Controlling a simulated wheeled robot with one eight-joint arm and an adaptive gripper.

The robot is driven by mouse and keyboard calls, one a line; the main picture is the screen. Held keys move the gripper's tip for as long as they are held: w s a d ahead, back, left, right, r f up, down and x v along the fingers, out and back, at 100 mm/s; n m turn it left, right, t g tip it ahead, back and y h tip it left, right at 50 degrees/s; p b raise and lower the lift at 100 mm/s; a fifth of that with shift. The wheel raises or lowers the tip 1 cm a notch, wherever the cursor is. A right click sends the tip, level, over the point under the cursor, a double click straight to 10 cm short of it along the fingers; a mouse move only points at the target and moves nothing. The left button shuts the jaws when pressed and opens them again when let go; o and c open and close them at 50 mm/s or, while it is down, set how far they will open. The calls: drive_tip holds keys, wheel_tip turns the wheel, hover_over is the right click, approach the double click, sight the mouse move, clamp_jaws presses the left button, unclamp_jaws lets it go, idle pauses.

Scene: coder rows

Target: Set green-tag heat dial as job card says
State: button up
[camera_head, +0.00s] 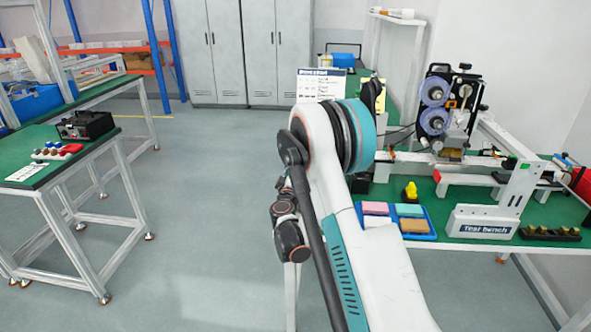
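A white card with a dark blue heading (321,84) stands upright behind my arm; its lines are too small to read. A coder machine with two blue-clear reels (434,107) stands on the green-topped bench at the right. I cannot make out a green tag or a heat dial on it. A black and yellow-green shape (380,92) shows just behind my arm, too small and covered to identify. My white and teal arm fills the middle and hides part of the bench. My gripper cannot be made out.
A side table (57,160) at the left holds a black box (86,125). Grey floor (200,210) lies open between the tables.

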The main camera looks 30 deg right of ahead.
drive_tip(key=v, duration=0.7)
drive_tip(key=shift+s+a, duration=0.1)
drive_tip(key=shift+a, duration=0.05)
drive_tip(key=s+a+r+m+g+y, duration=0.25)
drive_tip(key=s+r+m+g, duration=0.2)
drive_tip(key=s+r, duration=0.75)
drive_tip(key=s+a+g+y, duration=0.1)
drive_tip(key=s+a+y, duration=0.1)
drive_tip(key=s+a, duration=0.3)
drive_tip(key=s+a+f+g+y, duration=0.1)
drive_tip(key=s+a+y, duration=0.2)
drive_tip(key=s, duration=0.9)
drive_tip(key=s+a+f+g+y, duration=0.1)
drive_tip(key=s+a+y, duration=0.2)
drive_tip(key=s+a, duration=0.5)
drive_tip(key=shift+s+m+g, duration=0.35)
drive_tip(key=shift+s, duration=0.05)
